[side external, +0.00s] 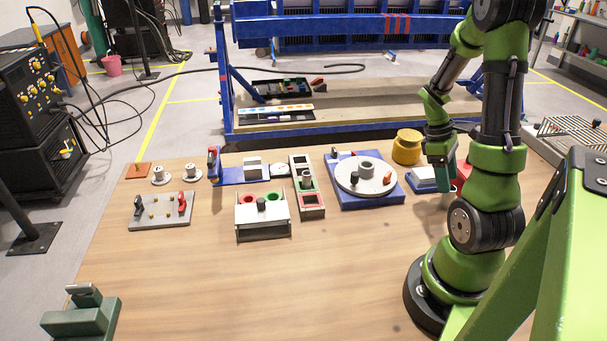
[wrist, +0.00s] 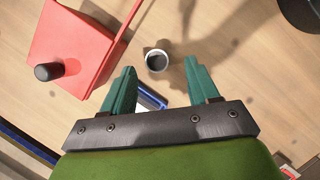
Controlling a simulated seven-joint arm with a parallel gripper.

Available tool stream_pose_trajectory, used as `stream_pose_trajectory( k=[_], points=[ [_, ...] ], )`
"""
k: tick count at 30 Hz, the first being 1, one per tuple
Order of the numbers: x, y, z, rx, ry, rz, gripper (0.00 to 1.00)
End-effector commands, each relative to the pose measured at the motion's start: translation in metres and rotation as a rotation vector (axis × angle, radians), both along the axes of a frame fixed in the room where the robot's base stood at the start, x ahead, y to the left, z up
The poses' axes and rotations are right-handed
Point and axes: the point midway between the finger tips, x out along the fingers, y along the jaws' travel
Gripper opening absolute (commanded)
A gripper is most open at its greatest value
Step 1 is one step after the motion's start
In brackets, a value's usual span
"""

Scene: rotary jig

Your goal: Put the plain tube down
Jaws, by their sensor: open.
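In the wrist view, a small round tube (wrist: 156,61) with a pale rim and dark inside is seen end-on from above. It appears to stand upright on the wooden table. My gripper (wrist: 159,69) is open, with one green finger on each side of the tube and a visible gap to both. How far the fingertips are above the table, I cannot tell.
A red box (wrist: 75,48) with a black knob is close left of the gripper in the wrist view. A blue-and-white block (side external: 424,178) and a yellow round container (side external: 407,147) are nearby. A round turntable (side external: 350,184) stands left. The front table is largely clear.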

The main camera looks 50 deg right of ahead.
Motion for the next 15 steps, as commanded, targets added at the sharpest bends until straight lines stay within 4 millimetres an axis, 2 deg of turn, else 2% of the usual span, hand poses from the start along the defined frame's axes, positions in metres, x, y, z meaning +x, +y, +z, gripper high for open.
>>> stream_pose_trajectory(
  k=[7,15],
  points=[
    [-0.017,-0.003,-0.034,0.004,0.004,-0.001,0.60],
    [-0.019,-0.003,-0.042,0.000,0.000,0.001,0.60]
  ],
)
